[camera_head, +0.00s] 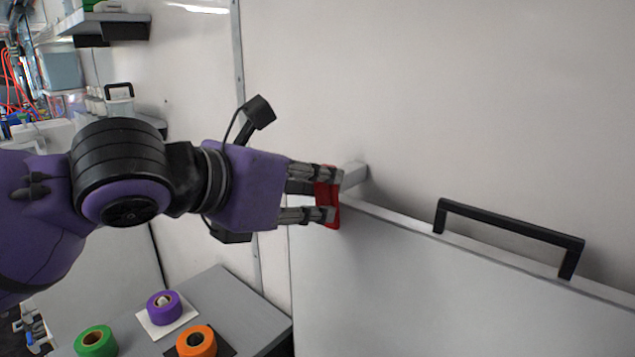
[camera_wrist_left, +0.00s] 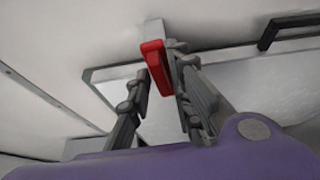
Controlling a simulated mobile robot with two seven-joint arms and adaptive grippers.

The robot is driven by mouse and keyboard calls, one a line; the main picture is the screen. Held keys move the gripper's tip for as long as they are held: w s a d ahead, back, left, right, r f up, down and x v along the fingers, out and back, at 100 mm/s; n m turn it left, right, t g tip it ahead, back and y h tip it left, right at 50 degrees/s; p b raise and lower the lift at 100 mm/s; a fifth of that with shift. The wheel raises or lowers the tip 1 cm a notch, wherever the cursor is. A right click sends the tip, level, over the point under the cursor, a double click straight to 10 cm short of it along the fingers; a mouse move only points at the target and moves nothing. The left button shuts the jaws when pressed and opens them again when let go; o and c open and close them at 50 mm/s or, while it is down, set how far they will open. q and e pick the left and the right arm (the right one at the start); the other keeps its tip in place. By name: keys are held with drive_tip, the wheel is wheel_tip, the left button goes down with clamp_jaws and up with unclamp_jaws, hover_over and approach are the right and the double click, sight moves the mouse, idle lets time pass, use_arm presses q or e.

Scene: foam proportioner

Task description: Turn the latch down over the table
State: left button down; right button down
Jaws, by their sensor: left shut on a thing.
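The red latch (camera_head: 333,215) sits on a light grey block (camera_head: 354,174) fixed to the wall, at the top left corner of the grey table panel (camera_head: 420,275). The panel stands upright against the wall. My left gripper (camera_head: 328,194) reaches in from the left and is shut on the latch, one finger above and one below. In the left wrist view the latch (camera_wrist_left: 155,62) shows between the two fingers (camera_wrist_left: 160,78), its long side running down across the panel's edge. Part of the latch is hidden by the fingers. My right gripper is not in view.
A black handle (camera_head: 510,222) stands on the panel's top edge at right. A low grey surface (camera_head: 245,310) below my left arm holds purple (camera_head: 164,307), orange (camera_head: 196,342) and green (camera_head: 96,341) tape rolls. A shelf (camera_head: 100,22) hangs at the upper left.

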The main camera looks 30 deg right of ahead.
use_arm(q)
drive_tip(key=shift+r, duration=0.1)
drive_tip(key=shift+m, duration=0.3)
drive_tip(key=c, duration=1.9)
unclamp_jaws()
drive_tip(key=shift+o, duration=0.5)
drive_tip(key=shift+s+a, duration=0.1)
drive_tip(key=shift+a, duration=0.05)
drive_tip(key=v, duration=1.1)
drive_tip(key=shift+s+a+t, duration=0.25)
drive_tip(key=shift+s+t, duration=0.05)
drive_tip(key=shift+s, duration=0.05)
